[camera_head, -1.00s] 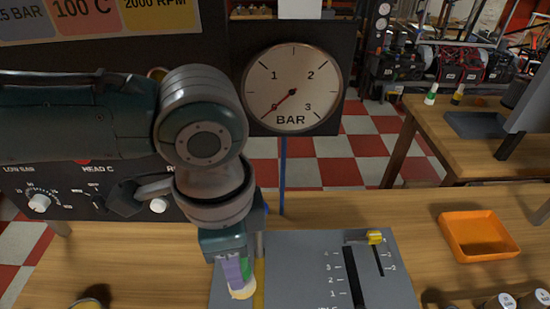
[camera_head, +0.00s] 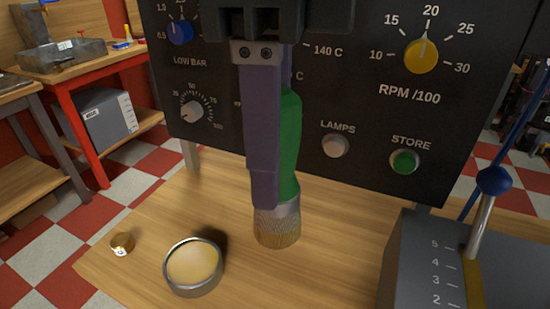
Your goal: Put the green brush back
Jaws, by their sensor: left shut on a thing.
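The green brush (camera_head: 290,150) hangs upright with its metal ferrule and tan bristles pointing down, above the wooden table. My left gripper (camera_head: 264,140) comes down from the top of the view and is shut on the brush's handle; its purple finger covers the handle's left side. A round metal dish (camera_head: 194,267) with a pale yellow content stands on the table to the lower left of the brush. My right gripper is not in view.
A black control panel (camera_head: 370,140) with knobs stands right behind the brush. A grey lever box (camera_head: 425,265) with a blue-knobbed lever (camera_head: 486,205) stands at the right. A small brass weight (camera_head: 122,244) lies left of the dish. Table (camera_head: 330,275) between dish and box is bare.

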